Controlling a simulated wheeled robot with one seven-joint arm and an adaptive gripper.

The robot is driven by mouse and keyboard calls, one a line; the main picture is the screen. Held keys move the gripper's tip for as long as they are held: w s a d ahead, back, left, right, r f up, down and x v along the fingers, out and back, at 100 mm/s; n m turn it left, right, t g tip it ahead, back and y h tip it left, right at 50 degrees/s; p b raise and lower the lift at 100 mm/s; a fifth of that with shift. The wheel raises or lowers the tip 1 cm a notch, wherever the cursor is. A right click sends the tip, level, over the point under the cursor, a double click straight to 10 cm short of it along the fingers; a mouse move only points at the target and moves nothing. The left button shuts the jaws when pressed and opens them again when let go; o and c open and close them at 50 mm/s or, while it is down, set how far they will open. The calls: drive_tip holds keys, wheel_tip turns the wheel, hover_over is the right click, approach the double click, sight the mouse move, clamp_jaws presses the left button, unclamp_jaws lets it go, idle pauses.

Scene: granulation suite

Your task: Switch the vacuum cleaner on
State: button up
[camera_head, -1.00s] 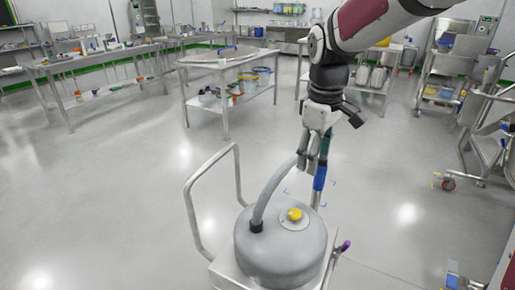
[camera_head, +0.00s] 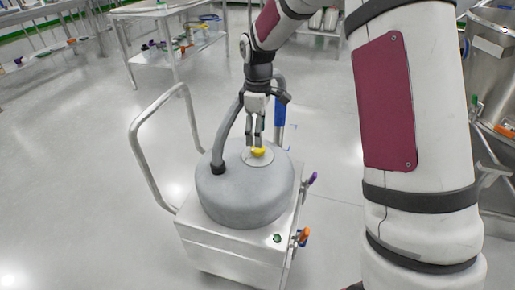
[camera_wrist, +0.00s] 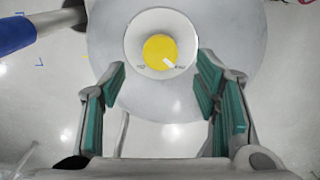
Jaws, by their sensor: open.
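The vacuum cleaner (camera_head: 240,195) is a grey domed drum on a silver wheeled cart in the head view, with a grey hose rising from its top. A yellow rotary knob (camera_head: 258,152) sits on a pale round plate on the dome. In the wrist view the knob (camera_wrist: 160,52) shows a white pointer mark aimed to the lower right, with small unreadable labels beside it. My gripper (camera_head: 256,143) is open and points down, just above the knob. Its teal-padded fingers (camera_wrist: 160,92) stand apart, left and right of the knob and lower in the wrist picture. Nothing is between them.
A blue-handled wand (camera_head: 279,110) stands behind the dome, and its blue grip (camera_wrist: 18,34) shows at the wrist view's upper left. The cart's push handle (camera_head: 140,150) rises on the left. A steel vessel (camera_head: 490,60) stands at the far right. Floor is clear on the left.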

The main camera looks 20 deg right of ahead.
sight(258, 151)
wheel_tip(258, 151, down, 5)
drive_tip(key=shift+f+b, duration=0.15)
drive_tip(key=shift+b, duration=0.55)
drive_tip(key=c, duration=1.1)
